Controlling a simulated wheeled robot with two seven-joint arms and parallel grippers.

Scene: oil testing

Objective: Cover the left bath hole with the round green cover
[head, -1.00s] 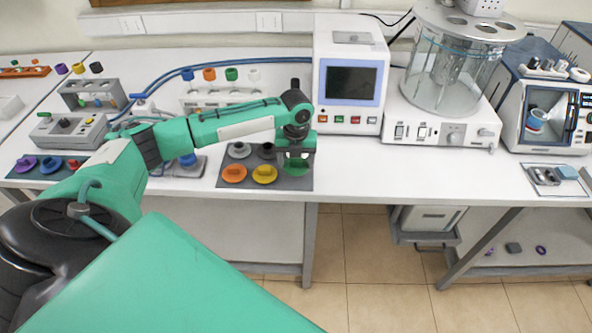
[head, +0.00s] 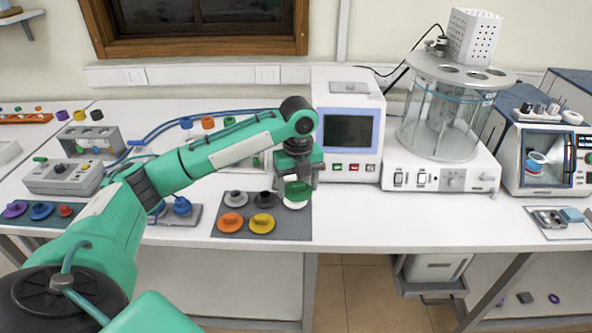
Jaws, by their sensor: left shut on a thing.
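My left gripper (head: 296,190) is shut on the round green cover (head: 297,191) and holds it just above the right part of a dark grey mat (head: 285,228). The fingers hide part of the cover. The glass bath (head: 438,122) stands on a white base to the right, well apart from the gripper. Its round grey lid (head: 420,68) has several dark open holes, with one toward the left (head: 449,68). My right gripper is not in view.
An orange cover (head: 231,223), a yellow cover (head: 262,223) and two grey ones lie on the mat. A white screened instrument (head: 347,125) stands between gripper and bath. A perforated white box (head: 473,38) rises above the lid. The table front is clear.

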